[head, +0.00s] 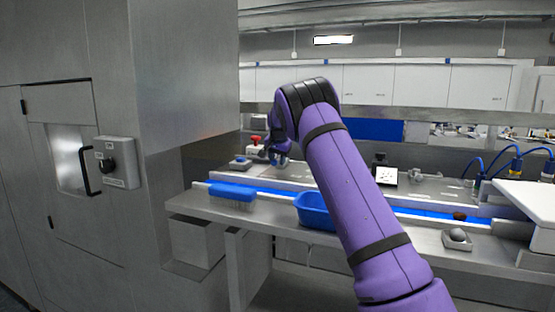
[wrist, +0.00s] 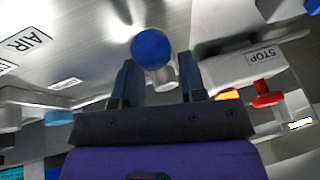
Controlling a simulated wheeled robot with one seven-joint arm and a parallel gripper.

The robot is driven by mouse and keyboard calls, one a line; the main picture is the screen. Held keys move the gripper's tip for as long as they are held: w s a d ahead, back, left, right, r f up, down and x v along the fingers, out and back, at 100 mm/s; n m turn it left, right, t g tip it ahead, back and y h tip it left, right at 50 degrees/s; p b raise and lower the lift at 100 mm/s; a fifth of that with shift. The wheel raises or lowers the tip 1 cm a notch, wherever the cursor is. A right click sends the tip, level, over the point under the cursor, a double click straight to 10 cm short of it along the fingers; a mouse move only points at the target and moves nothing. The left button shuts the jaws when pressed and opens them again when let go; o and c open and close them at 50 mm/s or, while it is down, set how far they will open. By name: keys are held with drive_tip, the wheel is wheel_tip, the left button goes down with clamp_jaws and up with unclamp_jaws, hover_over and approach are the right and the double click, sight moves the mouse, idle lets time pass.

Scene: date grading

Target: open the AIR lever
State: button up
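A round blue knob (wrist: 151,49) on a short pale stem (wrist: 163,79) shows in the wrist view. It looks like the AIR lever's knob, with the AIR label (wrist: 25,41) on the metal panel to its left. My gripper (wrist: 157,70) is open, with one finger on each side of the stem and the knob level with or just past the fingertips. I cannot tell whether either finger touches it. In the head view my gripper (head: 279,157) is small, at the back of the bench, and the lever is not clear there.
A STOP box (wrist: 235,70) with a red button (wrist: 267,95) is close right of my gripper in the wrist view. In the head view, a blue brush (head: 232,191) and a blue bin (head: 315,209) are nearer on the bench. A steel cabinet (head: 185,70) stands left.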

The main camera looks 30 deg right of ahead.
clamp_jaws()
